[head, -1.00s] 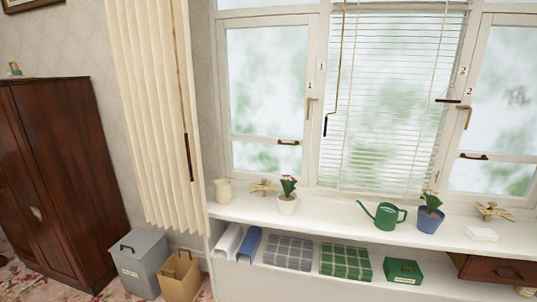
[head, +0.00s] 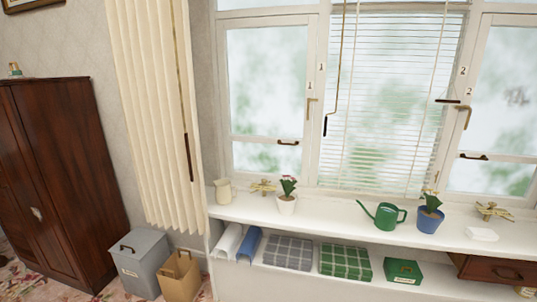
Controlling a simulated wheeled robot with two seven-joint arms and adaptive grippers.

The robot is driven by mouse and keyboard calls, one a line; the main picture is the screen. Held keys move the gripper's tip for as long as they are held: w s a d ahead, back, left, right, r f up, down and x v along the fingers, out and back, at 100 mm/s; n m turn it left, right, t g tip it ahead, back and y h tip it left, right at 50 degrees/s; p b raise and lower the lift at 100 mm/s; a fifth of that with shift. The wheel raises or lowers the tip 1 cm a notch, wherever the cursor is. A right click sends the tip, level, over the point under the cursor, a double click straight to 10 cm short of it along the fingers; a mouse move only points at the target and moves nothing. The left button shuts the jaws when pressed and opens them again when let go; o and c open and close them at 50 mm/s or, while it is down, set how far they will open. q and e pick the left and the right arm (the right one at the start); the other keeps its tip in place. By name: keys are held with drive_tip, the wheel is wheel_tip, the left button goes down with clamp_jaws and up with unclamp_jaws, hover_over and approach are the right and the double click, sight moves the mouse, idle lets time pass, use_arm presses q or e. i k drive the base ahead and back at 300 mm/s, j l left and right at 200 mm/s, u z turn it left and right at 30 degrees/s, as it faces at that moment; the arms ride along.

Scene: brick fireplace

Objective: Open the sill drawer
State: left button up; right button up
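The sill drawer (head: 492,270) is a dark brown wooden drawer under the right end of the white window sill (head: 340,220). Its front carries a dark handle (head: 508,274). It looks closed, but its right part is cut off by the picture's edge. Neither of my grippers shows in the head view.
On the sill stand a cream jug (head: 223,191), a white flowerpot (head: 287,204), a green watering can (head: 385,215), a blue flowerpot (head: 429,221) and a white stack (head: 482,234). The shelf below holds folded cloths (head: 345,262) and a green box (head: 403,271). Bins (head: 141,264) stand at left.

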sight(473, 267)
drive_tip(key=z, duration=1.4)
drive_tip(key=i, duration=0.05)
